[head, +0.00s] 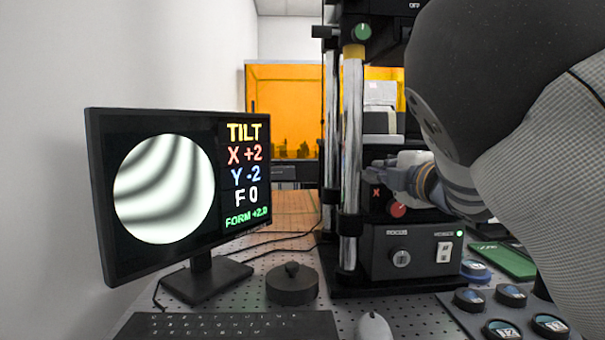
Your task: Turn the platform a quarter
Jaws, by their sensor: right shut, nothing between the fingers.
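The interferometer (349,130) stands right of centre, a black frame with bright vertical columns. My right gripper (374,177) reaches in from the right and is between or just in front of the columns, shut and empty. A red knob (397,209) marked X sits just below it. I cannot clearly make out the platform; the gripper and my right arm cover much of that area. Whether the fingers touch anything is not clear. The monitor (180,200) shows curved dark fringes and reads TILT X +2, Y -2, F 0, FORM +2.8 or similar. My left gripper is out of view.
The focus box (411,257) has a dial and a lit green lamp. A dark round weight-like object (292,284), a keyboard (227,325) and a mouse (374,328) lie in front. Several blue-topped round pieces (501,329) sit at lower right. A green knob (361,31) is high up.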

